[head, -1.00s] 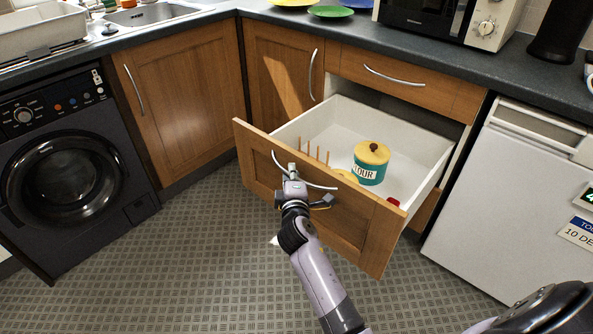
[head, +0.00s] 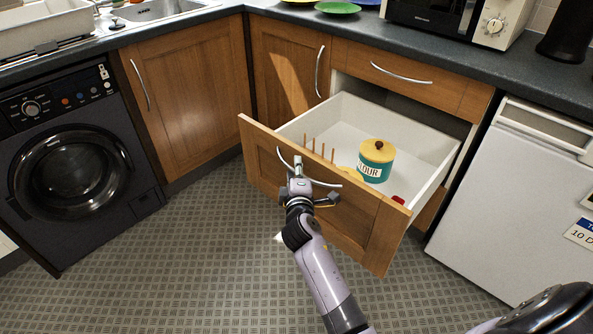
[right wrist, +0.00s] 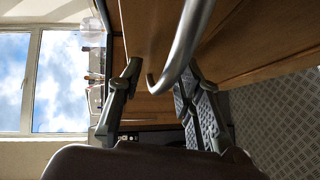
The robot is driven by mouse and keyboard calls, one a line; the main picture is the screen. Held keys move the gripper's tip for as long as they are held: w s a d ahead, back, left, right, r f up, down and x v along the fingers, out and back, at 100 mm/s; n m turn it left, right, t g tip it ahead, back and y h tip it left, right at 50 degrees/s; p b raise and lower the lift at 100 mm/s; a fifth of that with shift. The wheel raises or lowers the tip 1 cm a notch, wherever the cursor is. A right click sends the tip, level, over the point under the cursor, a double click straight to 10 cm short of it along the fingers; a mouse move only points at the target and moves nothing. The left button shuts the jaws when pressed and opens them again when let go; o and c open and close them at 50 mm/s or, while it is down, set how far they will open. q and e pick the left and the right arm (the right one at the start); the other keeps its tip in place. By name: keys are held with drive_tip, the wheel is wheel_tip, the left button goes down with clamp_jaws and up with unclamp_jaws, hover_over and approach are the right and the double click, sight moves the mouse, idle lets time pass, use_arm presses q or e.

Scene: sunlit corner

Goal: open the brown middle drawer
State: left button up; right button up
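The brown middle drawer (head: 345,230) is pulled far out of the cabinet, its wooden front standing well forward of the frame. Its curved metal handle (head: 324,184) is on the front and also shows large in the right wrist view (right wrist: 181,50). My right gripper (head: 315,180) is at the handle with its fingers spread. In the right wrist view the handle's bent end lies between the separated fingers (right wrist: 163,76), not clamped. Inside the drawer are a yellow and teal flour tin (head: 376,162), several upright wooden pegs and a small red item (head: 398,200). My left gripper is out of view.
A closed drawer (head: 410,80) sits above the open one. A white appliance (head: 510,190) stands close on the right, a black washing machine (head: 75,175) on the left. The patterned floor (head: 190,265) is clear left of my arm.

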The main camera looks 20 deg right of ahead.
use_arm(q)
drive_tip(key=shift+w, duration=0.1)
use_arm(e)
drive_tip(key=v, duration=0.7)
drive_tip(key=shift+s, duration=0.2)
drive_tip(key=shift+f, duration=0.1)
